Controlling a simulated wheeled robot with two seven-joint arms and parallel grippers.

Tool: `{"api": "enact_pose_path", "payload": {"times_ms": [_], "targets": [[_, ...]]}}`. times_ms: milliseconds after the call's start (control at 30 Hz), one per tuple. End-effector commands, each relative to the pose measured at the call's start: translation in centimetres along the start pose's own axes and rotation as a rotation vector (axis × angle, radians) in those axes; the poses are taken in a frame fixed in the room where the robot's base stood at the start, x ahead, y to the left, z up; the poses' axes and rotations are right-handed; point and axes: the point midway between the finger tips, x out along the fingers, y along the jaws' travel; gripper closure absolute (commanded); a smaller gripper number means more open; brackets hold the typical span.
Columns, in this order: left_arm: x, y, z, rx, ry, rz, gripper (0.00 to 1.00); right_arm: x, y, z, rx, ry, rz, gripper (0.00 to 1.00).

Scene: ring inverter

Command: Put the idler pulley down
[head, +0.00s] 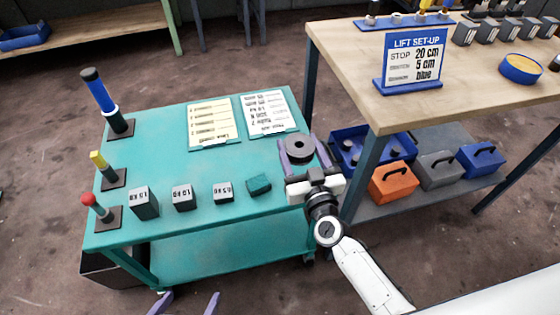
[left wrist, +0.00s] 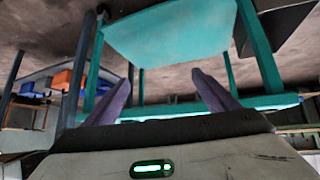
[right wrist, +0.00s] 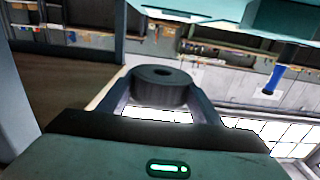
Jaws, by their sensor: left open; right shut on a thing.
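The idler pulley (head: 299,148) is a dark grey disc with a centre hole. My right gripper (head: 298,152) is shut on it, one purple finger on each side, by the right edge of the turquoise table (head: 165,142). The pulley also shows between the fingers in the right wrist view (right wrist: 160,92), where no surface is seen touching it. Its height over the table is hard to tell. My left gripper (head: 188,303) is open and empty, low in front of the table; its spread fingers show in the left wrist view (left wrist: 164,100).
Weight blocks (head: 181,197) and a small teal block (head: 258,185) line the table's front. Three posts (head: 119,127) stand at its left; two cards (head: 214,124) lie at the back. A wooden bench (head: 350,70) and a blue bin (head: 345,150) are at right. The table's middle is clear.

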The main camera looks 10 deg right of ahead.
Motion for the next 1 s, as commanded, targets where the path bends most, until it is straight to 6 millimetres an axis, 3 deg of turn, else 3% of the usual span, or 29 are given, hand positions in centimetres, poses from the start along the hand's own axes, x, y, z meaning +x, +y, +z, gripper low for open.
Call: {"api": "enact_pose_path", "payload": {"times_ms": [133, 300, 567, 800, 1000], "targets": [[1.7, 0.0, 2.1, 0.004, -0.013, 0.004, 0.20, 0.1, 0.0, 2.3, 0.000, 0.005, 0.000, 0.82], [3.2, 0.2, 2.7, -0.001, 0.010, 0.014, 0.20, 0.1, 0.1, 5.0, -0.001, 0.004, 0.000, 0.82], [3.8, 0.1, 3.1, -0.001, 0.017, 0.019, 0.20, 0.1, 0.1, 6.2, -0.001, 0.005, 0.000, 0.82], [5.6, -0.1, 4.9, -0.012, 0.024, 0.023, 0.20, 0.2, 0.1, 9.0, -0.001, 0.004, 0.000, 0.82], [5.2, 0.1, 4.2, -0.024, 0.046, 0.028, 0.20, 0.2, 0.1, 9.4, -0.001, 0.004, 0.000, 0.82]]}}
